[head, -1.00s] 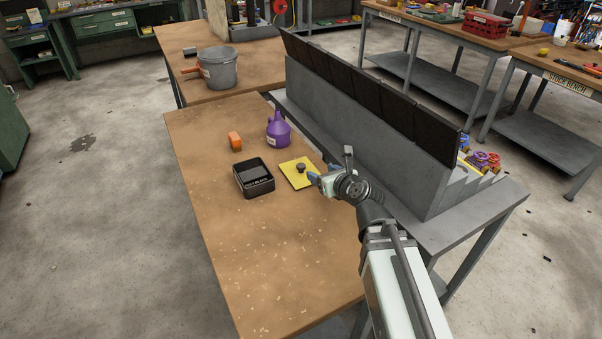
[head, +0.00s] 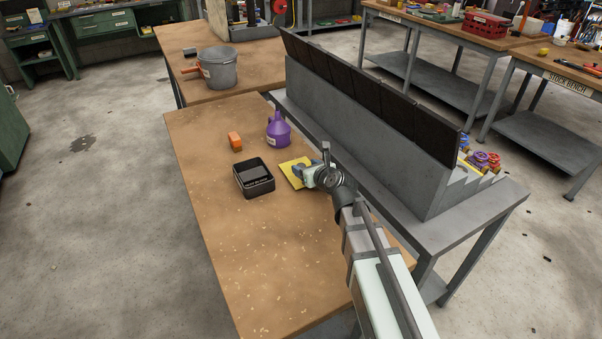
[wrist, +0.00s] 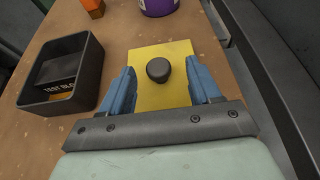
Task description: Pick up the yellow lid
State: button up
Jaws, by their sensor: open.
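The yellow lid (wrist: 172,57) is a flat square plate lying on the wooden table, with a round dark knob (wrist: 158,70) on its middle. In the head view the lid (head: 287,174) is partly covered by my gripper (head: 298,171). In the wrist view my gripper (wrist: 163,86) is open, with one blue finger to the left of the knob and one to the right. Both fingers appear apart from the knob. Their exact height above the lid is hard to tell.
A black open box (head: 254,190) stands left of the lid. A purple can (head: 278,132) and an orange block (head: 235,140) are behind it. The grey pigeonhole rack (head: 365,140) rises to the right. The table's front area (head: 270,260) is clear.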

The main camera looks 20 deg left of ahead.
aim_at(302, 166)
jog(key=x, duration=0.4)
jog(key=shift+s, duration=0.15)
grip_shut()
dwell(0.4)
